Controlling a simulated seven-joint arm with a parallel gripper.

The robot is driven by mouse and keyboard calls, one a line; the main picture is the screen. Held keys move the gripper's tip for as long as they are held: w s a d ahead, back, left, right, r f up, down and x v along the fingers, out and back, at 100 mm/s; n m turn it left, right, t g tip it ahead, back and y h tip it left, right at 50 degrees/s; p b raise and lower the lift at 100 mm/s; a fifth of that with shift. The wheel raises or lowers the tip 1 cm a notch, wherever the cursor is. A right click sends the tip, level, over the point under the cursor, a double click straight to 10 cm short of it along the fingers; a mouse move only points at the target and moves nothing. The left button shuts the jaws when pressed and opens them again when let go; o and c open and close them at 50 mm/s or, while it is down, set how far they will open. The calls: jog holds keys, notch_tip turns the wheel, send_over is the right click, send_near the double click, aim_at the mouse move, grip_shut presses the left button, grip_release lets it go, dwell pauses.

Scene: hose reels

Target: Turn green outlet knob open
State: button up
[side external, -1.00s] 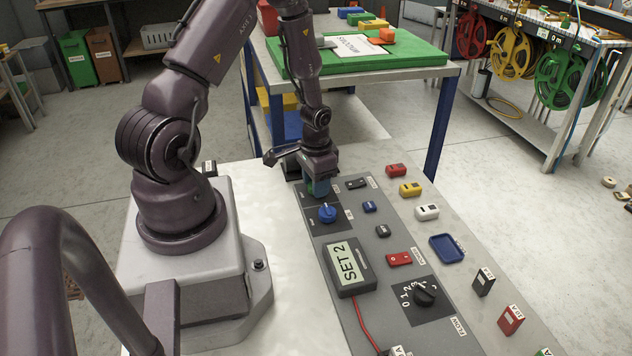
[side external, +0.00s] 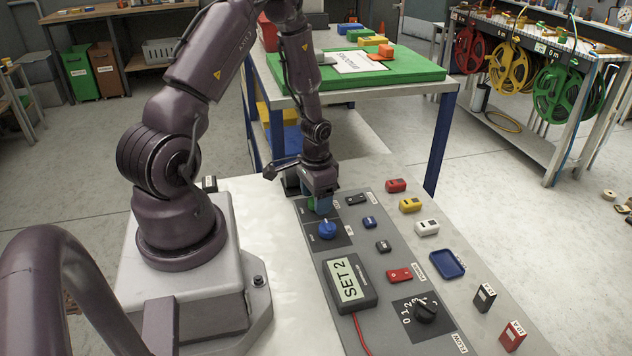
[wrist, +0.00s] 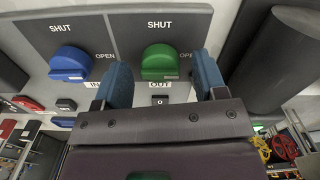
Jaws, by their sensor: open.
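The green outlet knob (wrist: 159,58) is in the wrist view, on a dark panel patch with SHUT printed above it and OUT below. My gripper (wrist: 163,68) is open, with its two blue-padded fingers on the left and right of the green knob. I cannot tell whether they touch it. In the side view my gripper (side external: 322,200) points down at the far end of the grey control panel (side external: 385,262), and the green knob (side external: 311,206) is mostly hidden by it. The green knob's exact pointer angle is unclear.
The blue knob (wrist: 70,63), labelled IN, sits close to the left finger; it also shows in the side view (side external: 327,230). A SET 2 display (side external: 350,281), black FLOW dial (side external: 425,310) and small switches are on the panel. A dark cylinder (wrist: 280,60) stands right of my gripper.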

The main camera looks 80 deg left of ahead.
notch_tip(320, 180, up, 13)
jog(key=shift+f, duration=0.2)
dwell(0.5)
jog(key=s+d+r+m+t, duration=0.1)
jog(key=s+d+r+t, duration=0.1)
jog(key=d+r, duration=0.8)
jog(key=s+d+r+m+t, duration=0.1)
jog(key=s+d+r+t, duration=0.2)
jog(key=d+r, duration=0.7)
jog(key=shift+s+t, duration=0.3)
jog(key=shift+s, duration=0.25)
jog(key=shift+r, duration=0.1)
